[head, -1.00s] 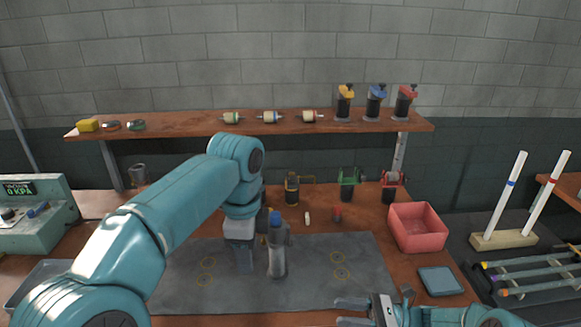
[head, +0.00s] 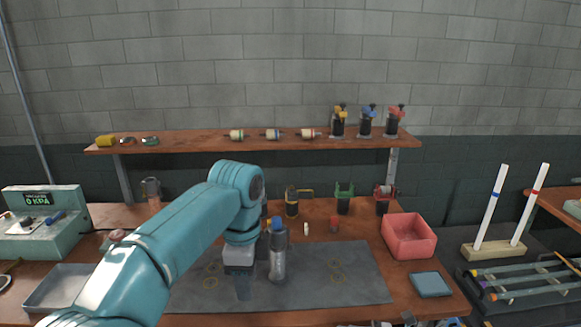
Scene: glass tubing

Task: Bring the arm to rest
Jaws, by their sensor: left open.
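My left arm comes in from the left in the head view, and its elbow bends down over the grey mat (head: 340,292). My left gripper (head: 243,288) points down just above or at the mat, open, with nothing visible between its fingers. A clear cylinder with a blue cap (head: 277,258) stands upright on the mat close to its right, apart from the fingers as far as I can see. Only a sliver of my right gripper (head: 377,323) shows at the bottom edge; its fingers are mostly cut off.
A red bin (head: 408,237) and a blue-grey pad (head: 430,284) are on the right of the bench. A grey tray (head: 58,288) and a pressure gauge box (head: 42,222) are on the left. A shelf (head: 200,143) with several fittings runs behind. Tube racks stand far right.

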